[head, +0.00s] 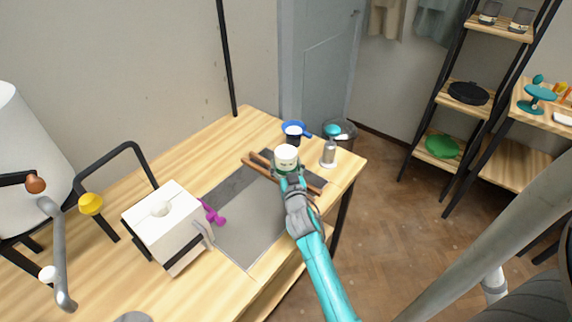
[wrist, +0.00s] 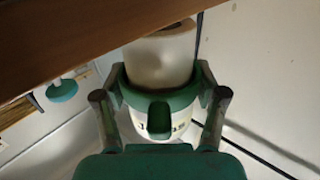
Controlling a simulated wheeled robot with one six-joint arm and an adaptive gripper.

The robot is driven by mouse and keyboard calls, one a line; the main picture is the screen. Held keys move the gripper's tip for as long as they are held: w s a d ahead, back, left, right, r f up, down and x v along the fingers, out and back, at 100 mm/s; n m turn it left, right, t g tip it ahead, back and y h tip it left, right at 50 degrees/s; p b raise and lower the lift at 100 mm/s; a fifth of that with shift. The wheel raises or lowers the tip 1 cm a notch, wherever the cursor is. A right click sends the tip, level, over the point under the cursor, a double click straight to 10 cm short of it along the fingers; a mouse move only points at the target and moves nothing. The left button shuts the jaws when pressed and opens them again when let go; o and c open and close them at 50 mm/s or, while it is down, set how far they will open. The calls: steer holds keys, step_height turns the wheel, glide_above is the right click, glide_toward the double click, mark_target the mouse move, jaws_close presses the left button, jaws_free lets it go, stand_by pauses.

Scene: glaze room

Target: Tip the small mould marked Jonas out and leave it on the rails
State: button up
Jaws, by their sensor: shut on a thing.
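My gripper (head: 288,183) is shut on a small white mould (head: 287,153) with a green band, held at the two brown rails (head: 253,169). In the wrist view my gripper (wrist: 160,112) has a finger on each side of the green band of the mould (wrist: 162,52). Dark lettering shows on its white side, partly hidden behind a green tab, so I cannot read the name. A brown wooden edge crosses the top of the wrist view. I cannot tell whether the mould touches the rails, or whether anything is inside it.
A blue-rimmed dark vessel (head: 293,131) stands behind the mould and a grey shaker (head: 328,155) to its right. A grey mat (head: 245,228) lies in front. A white box (head: 167,222) and a purple object (head: 211,213) are at left. A bin (head: 347,135) stands beyond the table.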

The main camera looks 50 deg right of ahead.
mark_target(286, 152)
steer(key=shift+f, duration=0.4)
stand_by(0.4)
steer(key=o, duration=1.5)
steer(key=shift+o, duration=0.7)
steer(key=shift+f, duration=0.1)
step_height(286, 152, up, 10)
steer(key=shift+r, duration=0.1)
